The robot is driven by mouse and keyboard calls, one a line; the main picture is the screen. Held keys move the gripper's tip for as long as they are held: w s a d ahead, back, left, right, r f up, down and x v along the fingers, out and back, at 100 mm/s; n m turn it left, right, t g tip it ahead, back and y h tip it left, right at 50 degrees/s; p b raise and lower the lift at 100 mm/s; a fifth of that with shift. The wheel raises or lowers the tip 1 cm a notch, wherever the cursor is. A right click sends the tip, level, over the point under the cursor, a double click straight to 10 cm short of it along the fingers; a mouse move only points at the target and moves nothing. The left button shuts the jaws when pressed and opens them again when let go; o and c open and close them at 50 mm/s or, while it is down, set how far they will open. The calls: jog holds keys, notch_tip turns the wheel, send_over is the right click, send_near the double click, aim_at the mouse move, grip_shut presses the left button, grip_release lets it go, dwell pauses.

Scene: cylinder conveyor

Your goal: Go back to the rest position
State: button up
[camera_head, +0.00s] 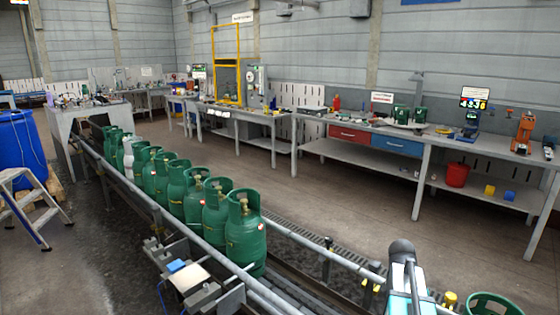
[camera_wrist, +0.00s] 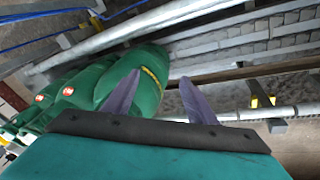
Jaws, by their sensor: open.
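My gripper (camera_wrist: 155,97) shows in the wrist view as two grey-purple fingers spread apart, with nothing between them. Green gas cylinders (camera_wrist: 135,78) lie beyond and to the left of the fingers in that view; I cannot tell whether the left finger touches the nearest one. In the head view my arm shows at the bottom right, and the gripper itself cannot be made out there. The nearest green cylinder (camera_head: 245,235) stands upright on the conveyor, to the left of my arm and apart from it.
A row of several green cylinders and one whitish cylinder (camera_head: 129,155) stands along the conveyor. Its rail (camera_head: 310,243) runs beside my arm. A step stool (camera_head: 28,205) and blue barrel (camera_head: 20,145) stand left. A workbench (camera_head: 380,130) lines the back; the floor before it is clear.

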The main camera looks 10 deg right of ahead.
jog(key=s+a+f+n+g+y, duration=0.1)
jog(key=s+a+f+n, duration=0.2)
jog(key=a+f, duration=0.8)
jog(key=s+a+f+n+g, duration=0.1)
jog(key=s+a+f+n, duration=0.2)
jog(key=a+f, duration=0.75)
jog(key=s+a+f+n+g+y, duration=0.1)
jog(key=s+a+f+n, duration=0.9)
jog(key=s+a+f, duration=0.3)
jog(key=shift+s+a+f+y, duration=0.35)
jog(key=shift+s+a, duration=0.7)
jog(key=shift+s, duration=0.75)
jog(key=shift+r, duration=0.1)
